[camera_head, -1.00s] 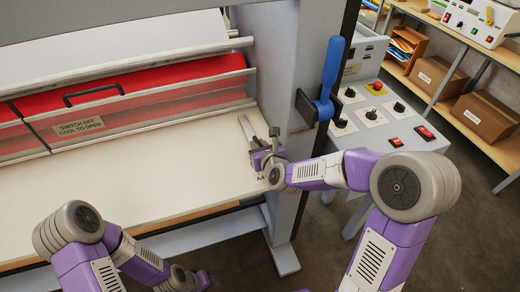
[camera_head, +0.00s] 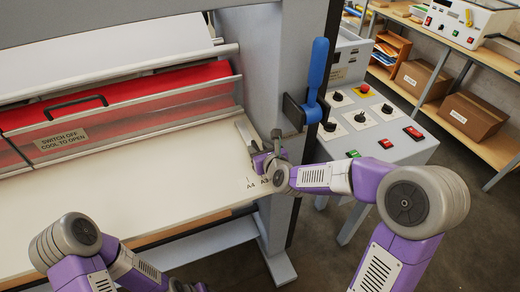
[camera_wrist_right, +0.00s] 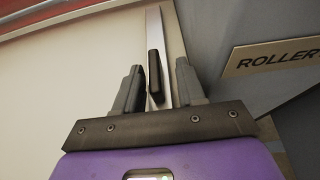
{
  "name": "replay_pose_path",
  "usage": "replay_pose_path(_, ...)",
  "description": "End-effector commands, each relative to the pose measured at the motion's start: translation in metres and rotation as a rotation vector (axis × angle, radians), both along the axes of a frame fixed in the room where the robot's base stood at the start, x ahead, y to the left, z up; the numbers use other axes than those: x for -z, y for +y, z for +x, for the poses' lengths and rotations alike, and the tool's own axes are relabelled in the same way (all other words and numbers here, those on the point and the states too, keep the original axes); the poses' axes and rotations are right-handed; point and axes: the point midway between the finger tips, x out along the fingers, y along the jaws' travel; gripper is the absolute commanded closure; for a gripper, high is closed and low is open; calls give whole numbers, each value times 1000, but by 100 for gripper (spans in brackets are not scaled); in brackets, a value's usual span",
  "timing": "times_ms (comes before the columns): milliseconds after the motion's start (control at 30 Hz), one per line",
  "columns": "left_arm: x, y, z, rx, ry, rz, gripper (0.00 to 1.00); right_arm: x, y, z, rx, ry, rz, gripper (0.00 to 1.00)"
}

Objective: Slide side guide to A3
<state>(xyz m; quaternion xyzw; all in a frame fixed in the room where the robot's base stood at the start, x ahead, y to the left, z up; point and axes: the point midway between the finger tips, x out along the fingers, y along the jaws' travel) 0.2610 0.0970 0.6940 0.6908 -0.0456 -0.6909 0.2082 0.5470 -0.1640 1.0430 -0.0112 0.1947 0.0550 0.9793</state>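The side guide (camera_head: 243,132) is a pale metal strip at the right end of the cream feed table (camera_head: 120,195). In the right wrist view the guide (camera_wrist_right: 153,25) carries a dark upright handle (camera_wrist_right: 154,72). My right gripper (camera_head: 264,160) is at the guide; in the wrist view its fingers (camera_wrist_right: 158,88) are apart, with the handle between them, closer to the left finger. I cannot tell whether that finger touches it. The A4 mark (camera_head: 250,186) and A3 mark (camera_head: 265,182) show just below the gripper. My left gripper (camera_head: 188,287) is low at the bottom edge, mostly cut off.
The grey machine post (camera_head: 270,60) with a blue lever (camera_head: 317,80) stands close to the right of the guide. A control panel (camera_head: 375,130) with knobs is beyond it. A red roller cover (camera_head: 120,98) lies behind the table. A sign plate (camera_wrist_right: 275,55) shows beside the right gripper.

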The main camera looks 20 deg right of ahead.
Motion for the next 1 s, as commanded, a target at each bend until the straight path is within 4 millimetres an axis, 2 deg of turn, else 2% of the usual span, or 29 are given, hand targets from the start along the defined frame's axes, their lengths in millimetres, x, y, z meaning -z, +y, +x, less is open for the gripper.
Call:
replay_pose_path(533, 2, 0, 0, 0, 0, 0, 57, -26, -9, -60, 4, -3, 0, 61)
replay_pose_path(700, 2, 0, 0, 0, 0, 0, 57, -29, -10, -68, 4, -1, 0, 61)
replay_pose_path(1000, 2, 0, 0, 0, 0, 0, 57, -29, -10, -69, 4, -1, 1, 61)
